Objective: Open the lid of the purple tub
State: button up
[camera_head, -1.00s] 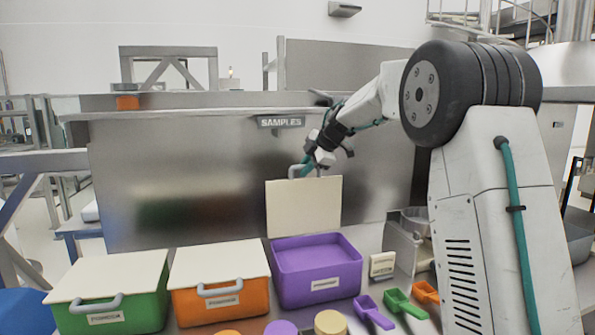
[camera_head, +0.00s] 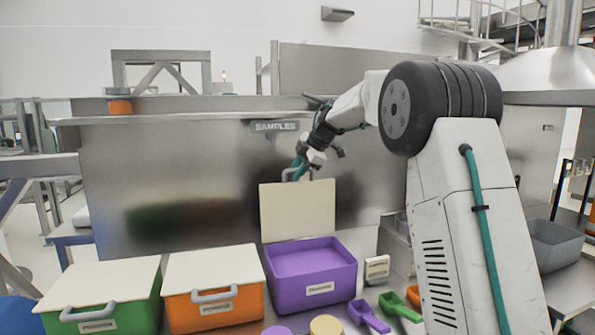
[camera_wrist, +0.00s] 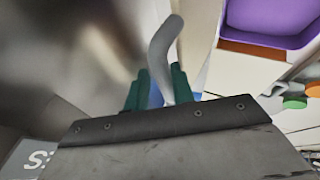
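The purple tub (camera_head: 313,290) stands at the right end of a row of three tubs. Its cream lid (camera_head: 297,212) is swung up and stands nearly upright at the tub's back edge, so the purple inside shows. The tub also shows at the top right of the wrist view (camera_wrist: 262,20). My gripper (camera_head: 299,170) is at the lid's top edge. In the wrist view, its teal fingers (camera_wrist: 157,90) sit on both sides of the grey lid handle (camera_wrist: 164,45) and appear closed on it.
Green (camera_head: 135,315) and orange (camera_head: 240,303) tubs with shut cream lids stand to the left. Scoops (camera_head: 368,316), a small label card (camera_head: 377,269) and round lids (camera_head: 326,326) lie at the front and right. A steel panel (camera_head: 180,190) rises behind.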

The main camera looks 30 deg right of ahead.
jog(key=shift+a+f, duration=0.1)
jog(key=shift+f, duration=0.4)
jog(key=v, duration=0.8)
jog(key=shift+r, duration=0.35)
